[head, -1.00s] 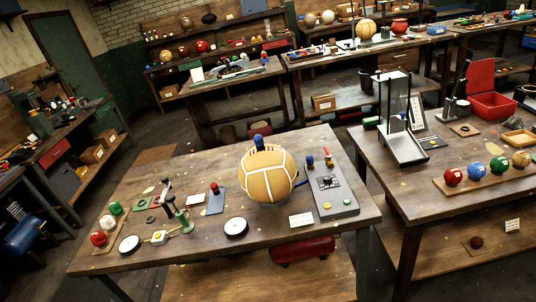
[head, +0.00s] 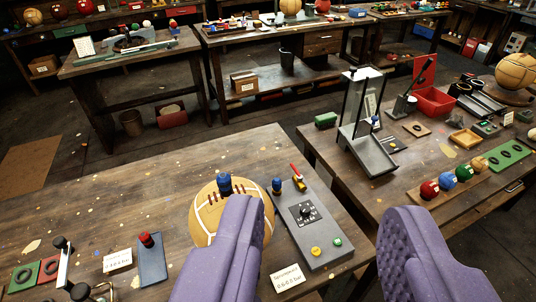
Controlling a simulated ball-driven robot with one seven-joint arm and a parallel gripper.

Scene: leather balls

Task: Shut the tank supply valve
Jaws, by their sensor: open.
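A grey control panel (head: 318,228) lies on the near table, right of a tan leather ball (head: 207,212). A small valve with a red lever handle (head: 297,172) and brass body stands at its far end. A blue knob (head: 276,184) stands beside it to the left. No label naming the tank supply valve is readable. The panel also carries a black dial plate (head: 303,213), a yellow button (head: 315,251) and a green button (head: 337,241). My gripper (head: 325,208) has purple padded fingers spread wide and empty. The left finger covers part of the ball; the panel shows between the fingers.
A blue-topped knob (head: 225,185) stands at the ball. A card (head: 287,278) lies before the panel. A red-topped switch (head: 147,240) is at left. A clear-sided stand (head: 361,110) and a rack of coloured balls (head: 447,180) occupy the right table. The table behind the ball is mostly clear.

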